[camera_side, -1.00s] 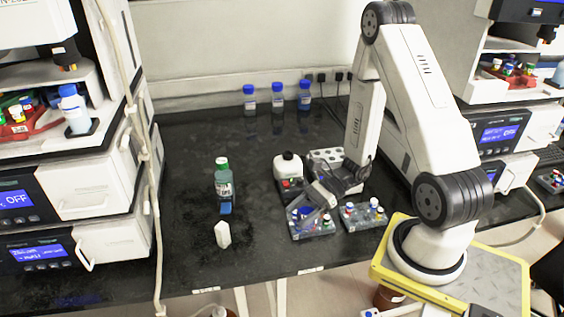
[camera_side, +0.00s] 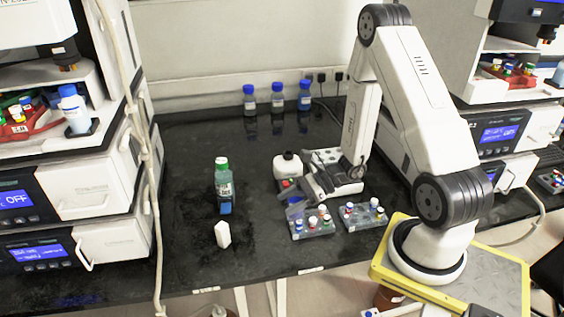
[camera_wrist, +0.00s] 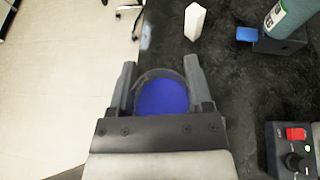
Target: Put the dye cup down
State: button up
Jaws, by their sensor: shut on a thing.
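My gripper (camera_wrist: 160,84) is shut on the dye cup, a clear round cup (camera_wrist: 163,98) with deep blue dye in it. The cup sits between the two grey fingers and looks upright. In the side view, my gripper (camera_side: 296,203) is low over the black bench, just behind the left vial rack. The cup is small and unclear there. I cannot tell whether its base touches anything.
A white block (camera_side: 223,234) and a green-capped bottle (camera_side: 223,178) on a stand are to the left. A device with a red switch (camera_wrist: 296,133) is close by. Two vial racks (camera_side: 313,229) (camera_side: 364,217) are in front. The bench's left-middle has free room.

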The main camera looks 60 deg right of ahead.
jog(key=w+d+m+t+h, duration=0.5)
jog(key=w+d+m+h, duration=0.5)
jog(key=d, duration=0.3)
jog(key=shift+w+r+h, duration=0.3)
jog(key=shift+w+r, duration=0.1)
jog(key=shift+w, duration=0.4)
jog(key=shift+w+d+f, duration=0.7)
jog(key=shift+w+f, duration=0.85)
jog(key=shift+w, duration=0.55)
jog(key=shift+w+d+f, duration=0.75)
jog(key=shift+w+f, duration=0.85)
jog(key=shift+w, duration=0.55)
jog(key=shift+w+d+f, duration=0.7)
jog(key=shift+w+f, duration=0.85)
jog(key=shift+w, duration=0.55)
jog(key=shift+f, duration=0.1)
